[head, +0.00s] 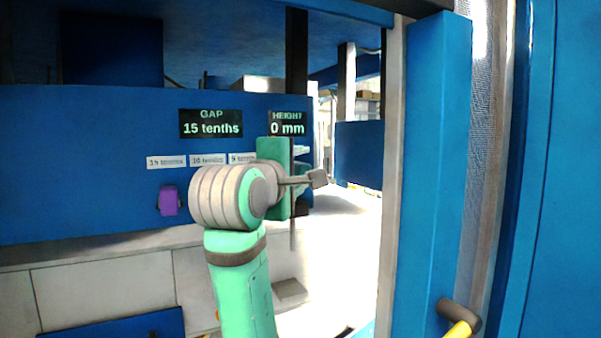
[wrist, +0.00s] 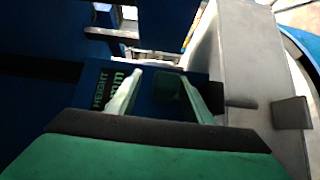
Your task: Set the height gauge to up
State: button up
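The height readout (head: 287,123) on the blue panel shows "HEIGHT 0 mm" in the head view. It also shows, turned on its side and partly covered, in the wrist view (wrist: 104,92). My gripper (wrist: 160,79) has its two pale green fingers apart in the wrist view, close to the panel beside this readout. A dark blue part of the panel shows between the fingers, and I see nothing gripped. In the head view my green hand and wrist cover the panel below the readout. I cannot clearly make out the height gauge's handle or its position.
The gap readout (head: 211,124) shows "15 tenths", with small white labels (head: 166,162) below it. A purple knob (head: 168,201) sits on the panel at left. A blue post (head: 434,170) stands at right. In the wrist view a grey surface (wrist: 245,65) lies right of the fingers.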

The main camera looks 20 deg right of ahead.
jog(key=shift+f, duration=0.1)
jog(key=v, duration=1)
jog(key=shift+s+a, duration=0.2)
jog(key=shift+s, duration=0.1)
